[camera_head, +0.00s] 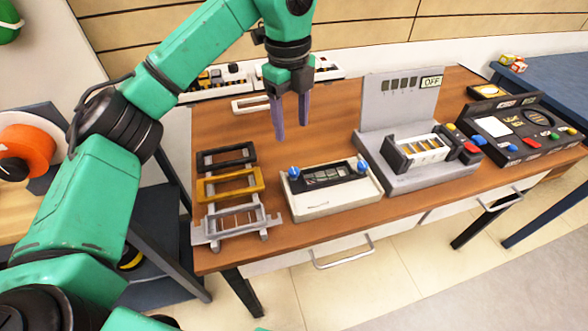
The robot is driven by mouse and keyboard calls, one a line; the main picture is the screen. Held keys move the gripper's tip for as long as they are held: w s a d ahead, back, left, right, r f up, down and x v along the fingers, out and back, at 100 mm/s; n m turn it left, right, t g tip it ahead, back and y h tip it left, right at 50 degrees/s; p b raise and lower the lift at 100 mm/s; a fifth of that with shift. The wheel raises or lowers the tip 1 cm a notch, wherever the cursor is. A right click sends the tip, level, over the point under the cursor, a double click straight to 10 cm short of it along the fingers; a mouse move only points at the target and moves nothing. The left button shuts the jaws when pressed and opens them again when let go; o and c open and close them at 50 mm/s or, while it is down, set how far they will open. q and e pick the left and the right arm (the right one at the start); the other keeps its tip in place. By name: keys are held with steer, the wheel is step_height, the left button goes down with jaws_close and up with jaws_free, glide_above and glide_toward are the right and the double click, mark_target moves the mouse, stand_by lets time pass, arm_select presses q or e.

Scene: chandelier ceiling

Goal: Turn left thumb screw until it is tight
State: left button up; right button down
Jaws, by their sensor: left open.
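A cream box (333,201) with a dark panel (325,178) stands on the brown table. A blue left thumb screw (293,172) sits at the panel's left end, and a blue right thumb screw (362,166) sits at its right end. How tight either screw is cannot be told. My left gripper (291,128) points down above the table, behind and above the box. Its two purple-grey fingers are apart with nothing between them, and it does not touch the screws. My right gripper is not in view.
A rack with black, gold and grey frames (230,184) stands left of the box. A grey test stand (394,105) with an OFF display stands to the right, with a black control panel (510,130) beyond. Bare tabletop (221,131) shows behind the rack.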

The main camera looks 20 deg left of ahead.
mark_target(294, 170)
arm_select(q)
step_height(294, 170, down, 13)
steer(key=shift+w+d+r+p, duration=0.1)
steer(key=shift+p, duration=0.3)
jaws_close()
